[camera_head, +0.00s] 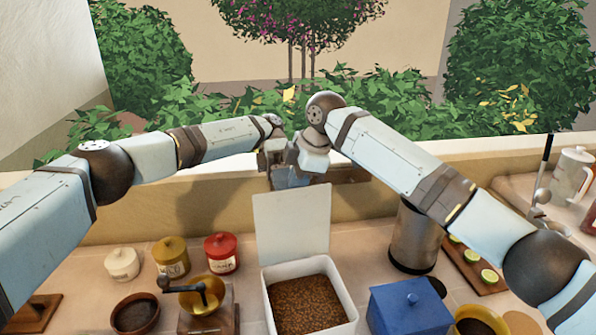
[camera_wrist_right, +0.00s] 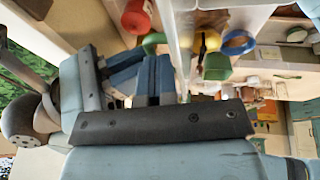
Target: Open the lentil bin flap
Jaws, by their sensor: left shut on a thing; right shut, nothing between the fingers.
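The lentil bin (camera_head: 349,305) is a white open-topped box at the front centre, with brown lentils (camera_head: 305,303) inside. Its white flap (camera_head: 292,225) stands raised, roughly upright, at the back of the bin. My left gripper (camera_head: 281,178) is shut at the flap's top edge and appears to hold it; the contact is partly hidden. My right gripper (camera_head: 313,166) is shut and empty, close beside the left gripper above the flap. The right wrist view shows blue finger parts (camera_wrist_right: 152,76) close to a pale upright panel; which gripper they belong to is unclear.
A blue lidded box (camera_head: 408,308) stands right of the bin and a grinder (camera_head: 207,298) left of it. White, yellow and red (camera_head: 221,252) jars stand behind the grinder. A metal canister (camera_head: 414,240) and a board with lime halves (camera_head: 472,262) are at the right.

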